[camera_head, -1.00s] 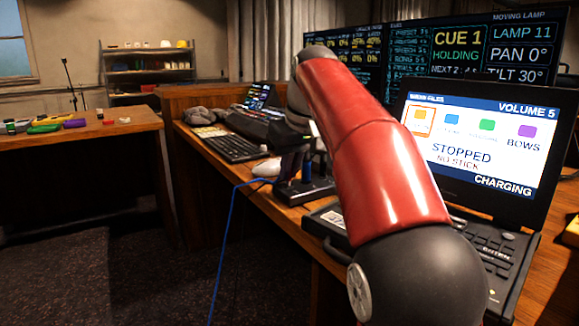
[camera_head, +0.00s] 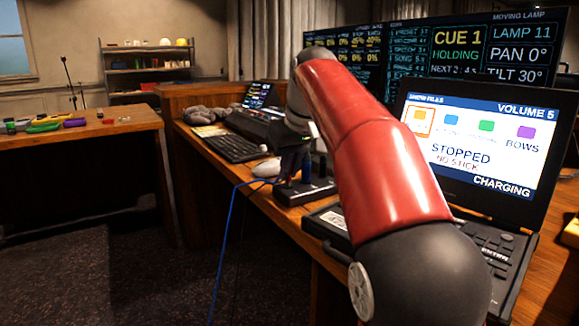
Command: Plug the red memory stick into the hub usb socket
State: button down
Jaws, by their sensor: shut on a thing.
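My gripper (camera_head: 290,175) is a small dark shape below the wrist of my red arm, low over the desk. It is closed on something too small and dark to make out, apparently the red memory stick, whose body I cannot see. A black box with short upright parts (camera_head: 312,190), possibly the hub, sits on the desk right beneath and beside the gripper. Its usb socket cannot be made out, and I cannot tell whether the gripper touches the box. The laptop screen (camera_head: 478,148) reads "STOPPED, NO STICK".
A white mouse (camera_head: 267,168) and a keyboard (camera_head: 232,148) lie left of the gripper. A blue cable (camera_head: 228,225) hangs over the desk's front edge. A large display (camera_head: 430,60) stands behind. A side table (camera_head: 70,138) at left holds several small coloured things.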

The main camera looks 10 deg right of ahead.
jog(key=shift+f+b, duration=0.3)
jog(key=shift+f, duration=0.2)
dwell(0.4)
jog(key=c, duration=1.5)
grip_release()
